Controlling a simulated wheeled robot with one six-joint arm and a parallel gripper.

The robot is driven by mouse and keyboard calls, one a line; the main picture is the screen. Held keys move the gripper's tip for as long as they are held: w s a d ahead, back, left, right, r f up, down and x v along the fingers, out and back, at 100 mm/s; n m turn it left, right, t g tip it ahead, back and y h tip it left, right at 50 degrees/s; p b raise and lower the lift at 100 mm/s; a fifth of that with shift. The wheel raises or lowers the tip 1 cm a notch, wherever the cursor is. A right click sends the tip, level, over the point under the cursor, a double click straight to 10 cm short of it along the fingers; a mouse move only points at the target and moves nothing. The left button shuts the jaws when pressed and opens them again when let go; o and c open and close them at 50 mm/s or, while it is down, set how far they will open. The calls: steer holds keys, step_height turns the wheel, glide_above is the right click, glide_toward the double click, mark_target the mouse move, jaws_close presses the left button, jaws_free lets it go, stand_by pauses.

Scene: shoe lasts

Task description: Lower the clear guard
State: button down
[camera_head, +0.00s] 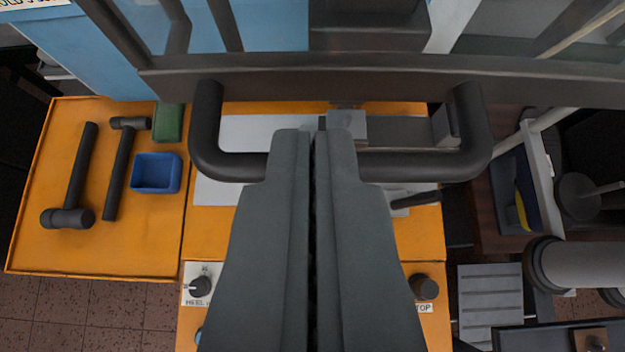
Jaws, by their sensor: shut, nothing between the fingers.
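The clear guard (262,25) fills the top of the view as a transparent panel in a dark frame. Its bottom frame bar (400,83) runs across the picture. A dark U-shaped handle (208,125) hangs from that bar toward me. My gripper (317,135) is in the middle, its two fingers pressed together with nothing between them. The fingertips overlap the middle of the handle's crossbar in the picture and hide that part. I cannot tell whether they touch it.
An orange bench (210,235) lies below, with a dark knob (200,286) at left and another (424,287) at right. On the left orange top (130,250) are two hammers (75,185), a blue bin (157,172) and a green block (168,122). Machine parts crowd the right.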

steer(key=shift+f, duration=0.15)
step_height(320, 180, down, 23)
stand_by(0.7)
